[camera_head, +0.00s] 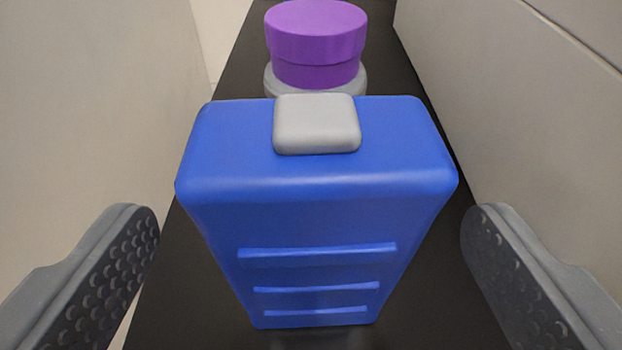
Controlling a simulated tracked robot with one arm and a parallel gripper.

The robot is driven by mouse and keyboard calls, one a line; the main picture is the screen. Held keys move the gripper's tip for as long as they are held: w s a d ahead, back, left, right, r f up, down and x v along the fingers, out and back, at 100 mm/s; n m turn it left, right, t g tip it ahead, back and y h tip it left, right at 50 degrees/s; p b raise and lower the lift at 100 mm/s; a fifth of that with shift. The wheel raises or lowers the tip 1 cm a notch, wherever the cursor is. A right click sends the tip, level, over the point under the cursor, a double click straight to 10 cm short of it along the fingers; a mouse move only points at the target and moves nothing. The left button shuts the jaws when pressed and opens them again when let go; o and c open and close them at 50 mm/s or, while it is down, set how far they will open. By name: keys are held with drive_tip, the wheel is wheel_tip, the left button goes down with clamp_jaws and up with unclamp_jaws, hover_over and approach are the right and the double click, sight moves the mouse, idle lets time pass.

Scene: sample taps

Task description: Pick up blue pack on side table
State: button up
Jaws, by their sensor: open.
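The blue pack (315,222) stands upright in the middle of the view, with a grey raised cap on its top and several ridges on its near face. It stands on the black side table (180,300). My gripper (310,235) is open, with one grey textured finger on the left and one on the right of the pack. A gap shows between each finger and the pack, and nothing is held.
A purple-topped object (316,45) with a grey base stands close behind the pack on the table. A pale wall (510,110) runs close along the right side. A pale surface (90,110) lies beyond the table's left edge.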

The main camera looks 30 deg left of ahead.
drive_tip(key=shift+b+x, duration=0.85)
drive_tip(key=shift+x, duration=1.95)
drive_tip(key=shift+d+r, duration=0.1)
drive_tip(key=shift+c, duration=0.4)
drive_tip(key=c, duration=1.1)
drive_tip(key=shift+c, duration=0.2)
